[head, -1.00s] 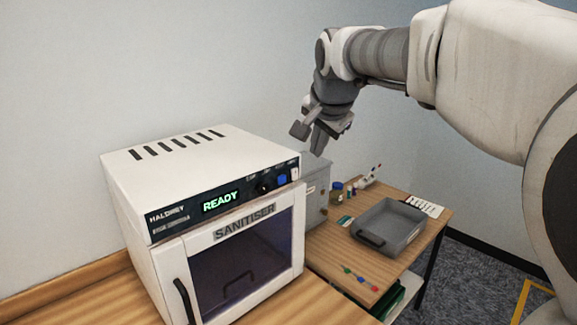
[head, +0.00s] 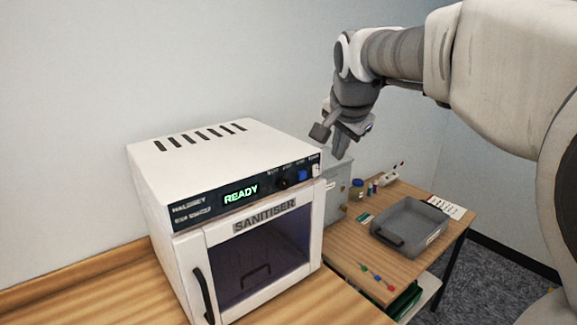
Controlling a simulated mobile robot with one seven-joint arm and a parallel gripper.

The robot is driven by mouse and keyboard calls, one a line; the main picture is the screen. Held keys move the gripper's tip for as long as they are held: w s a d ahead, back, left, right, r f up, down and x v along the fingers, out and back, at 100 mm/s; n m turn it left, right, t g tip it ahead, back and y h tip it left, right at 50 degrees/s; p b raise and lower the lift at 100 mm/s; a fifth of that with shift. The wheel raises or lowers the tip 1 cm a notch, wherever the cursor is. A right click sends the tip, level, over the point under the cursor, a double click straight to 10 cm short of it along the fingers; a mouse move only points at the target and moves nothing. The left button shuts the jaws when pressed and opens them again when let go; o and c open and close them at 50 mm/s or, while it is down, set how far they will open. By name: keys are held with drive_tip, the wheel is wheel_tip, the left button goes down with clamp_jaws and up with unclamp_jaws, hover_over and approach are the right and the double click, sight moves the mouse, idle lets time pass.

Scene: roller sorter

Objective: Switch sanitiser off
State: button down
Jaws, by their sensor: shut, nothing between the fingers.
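The sanitiser (head: 190,190) is a white box on the wooden counter, with its front door closed. Its display (head: 241,193) glows green with READY. To the right of the display on the dark panel are a black knob (head: 282,183), a blue button (head: 302,175) and a white switch (head: 315,170) at the right end. The switch's position is too small to tell. My gripper (head: 330,145) is shut and empty. It points down, above and to the right of the panel's right end in the picture, apparently not touching it.
A grey metal box (head: 338,183) stands just right of the sanitiser. A lower wooden table (head: 350,258) holds a grey tray (head: 408,222), small bottles (head: 357,188), a white sheet (head: 445,207) and several coloured pins. A wall stands behind.

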sight(317, 169)
drive_tip(key=shift+f, duration=0.1)
drive_tip(key=w+a+f+p, duration=0.1)
drive_tip(key=w+f, duration=0.7)
drive_tip(key=w, duration=0.1)
drive_tip(key=shift+a+f, duration=0.3)
drive_tip(key=shift+a, duration=0.1)
drive_tip(key=shift+f+t+b, duration=0.3)
drive_tip(key=shift+f+b, duration=0.2)
drive_tip(key=shift+b, duration=0.65)
drive_tip(key=shift+w+a+r+p, duration=0.1)
drive_tip(key=shift+r+p, duration=0.25)
drive_tip(key=shift+r, duration=0.15)
drive_tip(key=shift+r+p, duration=0.5)
drive_tip(key=shift+r, duration=0.3)
